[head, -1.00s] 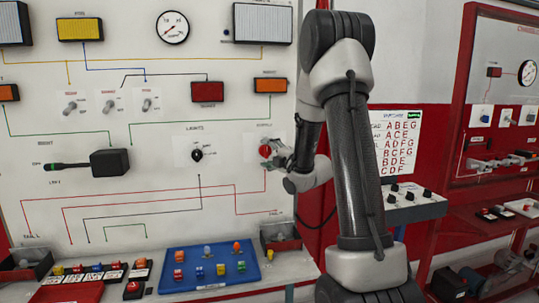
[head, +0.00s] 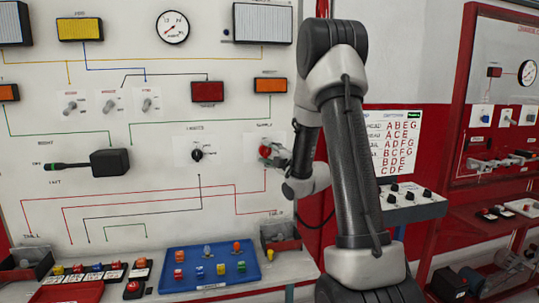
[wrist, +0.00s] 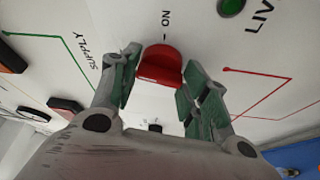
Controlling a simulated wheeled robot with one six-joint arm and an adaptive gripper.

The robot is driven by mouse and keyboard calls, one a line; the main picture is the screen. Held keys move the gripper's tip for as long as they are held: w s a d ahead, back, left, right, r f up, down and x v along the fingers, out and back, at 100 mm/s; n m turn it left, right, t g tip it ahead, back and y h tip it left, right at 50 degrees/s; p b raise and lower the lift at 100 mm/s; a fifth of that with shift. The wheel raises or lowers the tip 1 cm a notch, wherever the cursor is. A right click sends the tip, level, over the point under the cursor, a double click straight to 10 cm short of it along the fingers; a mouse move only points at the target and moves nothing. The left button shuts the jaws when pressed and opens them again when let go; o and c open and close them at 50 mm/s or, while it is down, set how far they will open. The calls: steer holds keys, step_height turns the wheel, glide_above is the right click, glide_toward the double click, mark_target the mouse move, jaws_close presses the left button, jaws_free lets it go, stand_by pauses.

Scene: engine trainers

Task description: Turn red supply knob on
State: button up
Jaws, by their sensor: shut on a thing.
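The red supply knob (head: 266,150) is on the white wall panel, right of the black lights knob. In the wrist view the red knob (wrist: 160,66) sits between the two green-padded fingers, with its bar lying at a slant. An "ON" mark, upside down in this view, is printed beside the knob. My gripper (wrist: 158,88) is shut on the red knob, one finger on each side. In the head view my gripper (head: 273,154) reaches the knob from the right and partly covers it.
The black lights knob (head: 197,153) is just left of my gripper. A green lamp (wrist: 231,7) by lettering starting "LIV" shows in the wrist view. A blue tray (head: 205,286) with small coloured parts and a grey bin (head: 281,234) are on the bench below.

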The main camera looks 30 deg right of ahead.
steer(key=m, duration=0.2)
steer(key=m+t, duration=0.1)
steer(key=m, duration=0.1)
steer(key=shift+a+f+h, duration=0.1)
steer(key=shift+f+h, duration=0.1)
steer(key=shift+h, duration=0.1)
steer(key=m+h, duration=0.1)
steer(key=m, duration=0.1)
steer(key=m+t, duration=0.1)
steer(key=m, duration=0.1)
steer(key=shift+a+f+t+h, duration=0.1)
steer(key=shift+t+h, duration=0.2)
steer(key=shift+h, duration=0.1)
steer(key=m+h, duration=0.1)
steer(key=m, duration=0.2)
steer(key=m+h, duration=0.1)
steer(key=m, duration=0.2)
steer(key=shift+w+a+m+t+h, duration=0.1)
steer(key=shift+a+m+t+h, duration=0.05)
steer(key=shift+m+t+h, duration=0.15)
steer(key=shift+m+h, duration=1.6)
steer(key=shift+m, duration=1.4)
steer(key=o, duration=1)
steer(key=v, duration=0.7)
steer(key=shift+s+a, duration=0.2)
steer(key=shift+s, duration=0.05)
